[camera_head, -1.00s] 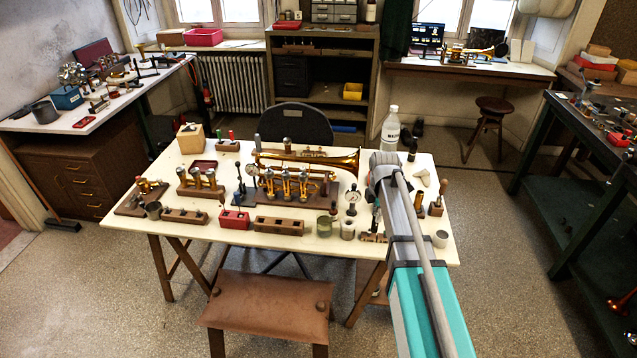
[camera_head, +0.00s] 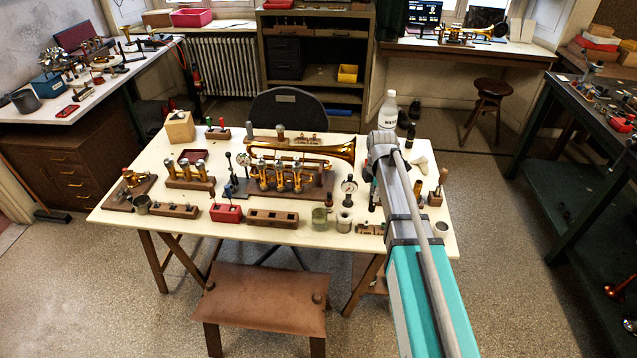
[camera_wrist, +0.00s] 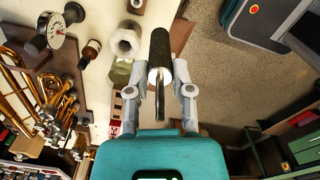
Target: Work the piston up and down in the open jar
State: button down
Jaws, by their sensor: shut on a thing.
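In the wrist view my gripper (camera_wrist: 163,76) is shut on the piston (camera_wrist: 159,47), a dark grey cylinder with a pale band and a thin metal stem pointing toward the wrist. An open greenish glass jar (camera_head: 320,217) stands near the table's front edge; part of it also shows in the wrist view (camera_wrist: 120,73), beside the piston. The piston appears held up, apart from the jar; its exact height I cannot tell. In the head view my arm hides most of my gripper.
A white open cylinder (camera_head: 344,221) stands just right of the jar, with a dial gauge (camera_head: 349,187) behind it. A brass horn on its stand (camera_head: 300,148) lies left. A wooden block (camera_head: 272,218) sits left of the jar. A white bottle (camera_head: 388,110) stands behind.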

jog(key=shift+a, duration=0.1)
jog(key=n+b, duration=0.2)
send_over(319, 209)
jog(key=s, duration=0.2)
jog(key=f, duration=0.2)
jog(key=shift+s+r, duration=0.15)
jog(key=shift+s, duration=0.05)
jog(key=shift+f+b, duration=1.8)
jog(key=shift+f, duration=0.15)
jog(key=shift+f+b, duration=4.4)
jog(key=shift+b, duration=0.05)
jog(key=shift+r+p, duration=1.8)
jog(key=shift+p, duration=0.05)
